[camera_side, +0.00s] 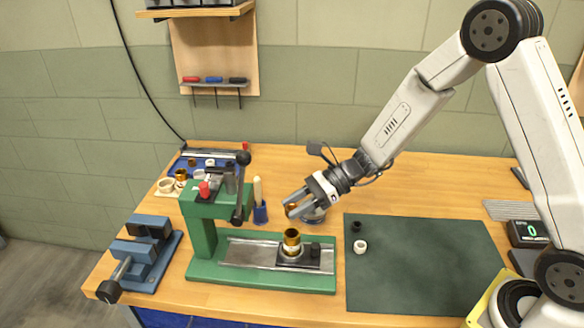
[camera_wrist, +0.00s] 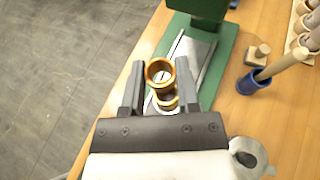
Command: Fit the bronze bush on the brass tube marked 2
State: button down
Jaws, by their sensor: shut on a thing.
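The bronze bush (camera_wrist: 159,84) is between the fingertips of my gripper (camera_wrist: 160,82), which is shut on it. In the side view my gripper (camera_side: 292,208) reaches in from the right, and the bush is mostly hidden by the fingers. A brass tube (camera_side: 291,242) stands upright in a dark holder (camera_side: 290,254) on the green press base. The bush is above the tube and apart from it. In the wrist view the tube (camera_wrist: 168,104) shows just below the bush, partly hidden. I cannot read a number on the tube.
The green press (camera_side: 206,230) with its lever stands left of the tube. A blue vise (camera_side: 147,250) is at the front left. A blue cup (camera_side: 260,213) with a wooden handle stands behind. A white ring (camera_side: 360,247) and a dark ring lie on the green mat (camera_side: 430,270), otherwise mostly clear.

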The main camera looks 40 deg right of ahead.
jog(key=shift+f, duration=2.65)
jog(key=shift+c, duration=1.3)
grip_release()
jog(key=v, duration=0.7)
jog(key=shift+d, duration=0.35)
jog(key=shift+s+r, duration=0.1)
jog(key=shift+s, duration=0.1)
